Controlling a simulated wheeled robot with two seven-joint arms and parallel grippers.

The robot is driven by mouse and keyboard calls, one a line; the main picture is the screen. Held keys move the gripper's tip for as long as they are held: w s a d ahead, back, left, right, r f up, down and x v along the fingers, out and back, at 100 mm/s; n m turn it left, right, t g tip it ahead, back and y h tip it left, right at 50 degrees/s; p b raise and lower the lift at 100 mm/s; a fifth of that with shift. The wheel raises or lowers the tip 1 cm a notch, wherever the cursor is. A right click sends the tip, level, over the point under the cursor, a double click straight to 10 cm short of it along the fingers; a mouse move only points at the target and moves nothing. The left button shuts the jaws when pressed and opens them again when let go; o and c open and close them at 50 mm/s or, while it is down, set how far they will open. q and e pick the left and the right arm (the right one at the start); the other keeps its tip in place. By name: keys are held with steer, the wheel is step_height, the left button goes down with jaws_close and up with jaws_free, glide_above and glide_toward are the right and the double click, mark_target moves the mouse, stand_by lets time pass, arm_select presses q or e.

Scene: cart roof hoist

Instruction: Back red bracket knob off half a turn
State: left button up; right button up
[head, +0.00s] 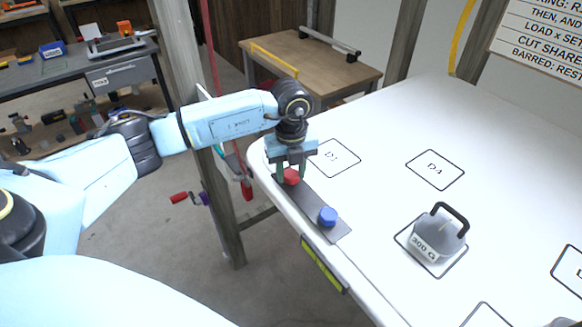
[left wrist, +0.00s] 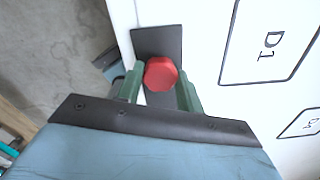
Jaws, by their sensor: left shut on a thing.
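The red bracket knob (head: 291,177) sits on the far end of a dark grey bracket plate (head: 311,207) at the left edge of the white table. In the left wrist view the red knob (left wrist: 161,74) is a faceted red cap between two green fingers. My left gripper (head: 285,172) points down over the knob and is shut on it, one finger on each side. A blue knob (head: 327,216) stands on the near end of the same plate, clear of the gripper. My right gripper is not in view.
A grey weight marked 300 G with a black handle (head: 437,235) stands in a marked square on the white table (head: 380,204). Square D4 (head: 435,169) is empty. A wooden post (head: 205,130) and a red-handled crank (head: 180,198) are left of the table.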

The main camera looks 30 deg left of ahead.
mark_target(292, 174)
arm_select(q)
steer(key=n+p, duration=0.1)
steer(key=n, duration=0.4)
steer(key=shift+s+f+p, duration=0.2)
steer(key=shift+p, duration=0.15)
steer(key=shift+f, duration=0.1)
stand_by(0.3)
steer(key=o, duration=1)
steer(key=shift+w, duration=0.1)
steer(key=shift+r, duration=0.2)
steer(key=shift+w+r, duration=0.1)
steer(key=shift+r, duration=0.2)
step_height(292, 174, up, 13)
steer(key=shift+f+b, duration=0.15)
steer(key=shift+b, duration=0.25)
steer(key=shift+d, duration=0.1)
